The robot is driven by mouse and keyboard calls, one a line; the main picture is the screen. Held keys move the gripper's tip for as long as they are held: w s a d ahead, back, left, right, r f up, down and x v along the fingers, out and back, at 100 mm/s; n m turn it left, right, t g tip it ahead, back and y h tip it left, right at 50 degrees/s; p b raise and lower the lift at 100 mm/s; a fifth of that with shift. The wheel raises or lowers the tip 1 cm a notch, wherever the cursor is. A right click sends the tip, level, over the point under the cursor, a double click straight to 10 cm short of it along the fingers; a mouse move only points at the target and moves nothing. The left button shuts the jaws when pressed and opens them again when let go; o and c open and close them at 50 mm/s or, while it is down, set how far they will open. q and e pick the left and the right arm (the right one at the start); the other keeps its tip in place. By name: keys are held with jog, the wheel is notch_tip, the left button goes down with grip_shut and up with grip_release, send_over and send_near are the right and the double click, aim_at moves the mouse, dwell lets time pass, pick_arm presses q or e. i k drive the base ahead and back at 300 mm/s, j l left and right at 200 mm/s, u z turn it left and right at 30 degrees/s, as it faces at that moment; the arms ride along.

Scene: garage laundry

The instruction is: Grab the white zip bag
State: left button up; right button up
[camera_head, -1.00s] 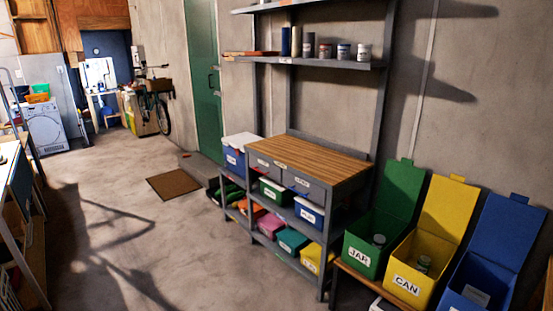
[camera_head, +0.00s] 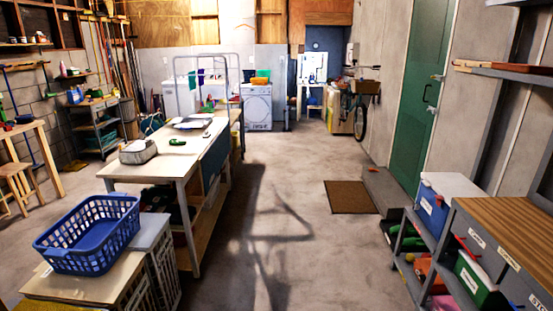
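A pale grey-white, boxy soft bag (camera_head: 138,152), which looks like the zip bag, sits on the near end of the long white table (camera_head: 150,172) left of centre. Its zip is too small to make out. It lies apart from the other things on that table. Neither of my grippers is in view.
A blue laundry basket (camera_head: 88,236) stands on a low unit at the near left. A green item (camera_head: 178,142) and a dark-and-white tray-like thing (camera_head: 192,123) lie farther along the table. Open floor (camera_head: 290,240) runs right of it, with a brown mat (camera_head: 350,197).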

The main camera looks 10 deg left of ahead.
aim_at(139, 151)
jog(key=i+j+u, duration=0.25)
jog(key=i, duration=0.35)
jog(key=i+u, duration=0.25)
jog(key=i, duration=0.3)
jog(key=i+l+u, duration=0.15)
jog(key=i+u, duration=0.15)
jog(key=i, duration=0.3)
jog(key=i+l+u, duration=0.25)
jog(key=i, duration=0.35)
